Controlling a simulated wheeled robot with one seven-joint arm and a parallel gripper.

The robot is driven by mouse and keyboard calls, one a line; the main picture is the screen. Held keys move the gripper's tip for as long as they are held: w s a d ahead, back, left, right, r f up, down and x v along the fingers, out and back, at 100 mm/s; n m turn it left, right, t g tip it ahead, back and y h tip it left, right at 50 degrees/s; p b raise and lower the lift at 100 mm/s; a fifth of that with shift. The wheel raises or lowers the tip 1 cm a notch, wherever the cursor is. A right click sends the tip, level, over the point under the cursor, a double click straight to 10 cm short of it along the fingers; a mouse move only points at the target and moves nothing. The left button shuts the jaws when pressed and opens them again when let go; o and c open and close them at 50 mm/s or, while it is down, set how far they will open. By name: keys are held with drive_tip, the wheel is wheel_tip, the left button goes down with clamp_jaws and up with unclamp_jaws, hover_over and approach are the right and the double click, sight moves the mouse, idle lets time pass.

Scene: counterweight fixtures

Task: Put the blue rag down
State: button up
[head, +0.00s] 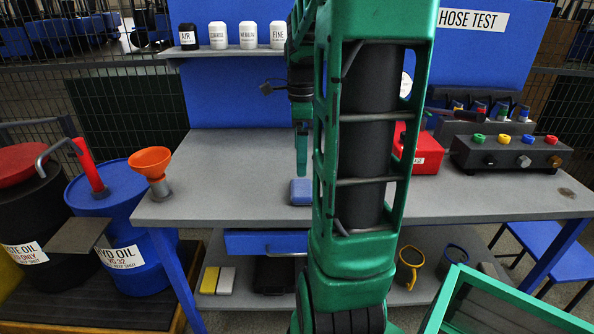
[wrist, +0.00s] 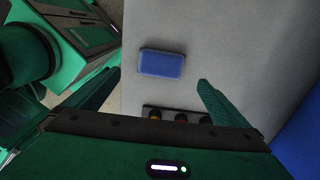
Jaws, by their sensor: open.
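The blue rag (head: 301,191) is a small, folded-looking block lying flat on the grey workbench (head: 235,190), near its middle. In the wrist view the blue rag (wrist: 162,63) lies on the grey top, ahead of the fingertips and apart from them. My gripper (wrist: 160,85) is open, with nothing between its fingers. In the head view my gripper (head: 301,165) is above and close to the rag, partly hidden by my green arm, which also covers the middle of the bench.
An orange funnel (head: 150,162) stands at the bench's left end. A red box (head: 418,150) and a control box with coloured knobs (head: 510,153) stand on the right. A shelf with labelled jars (head: 218,35) is above. The bench left of the rag is clear.

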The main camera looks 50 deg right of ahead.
drive_tip(key=s+a+f+n, duration=0.4)
drive_tip(key=s+a+n, duration=1)
drive_tip(key=n, duration=0.7)
drive_tip(key=shift+a, duration=1.2)
drive_tip(key=shift+w+f, duration=0.25)
drive_tip(key=shift+w, duration=0.4)
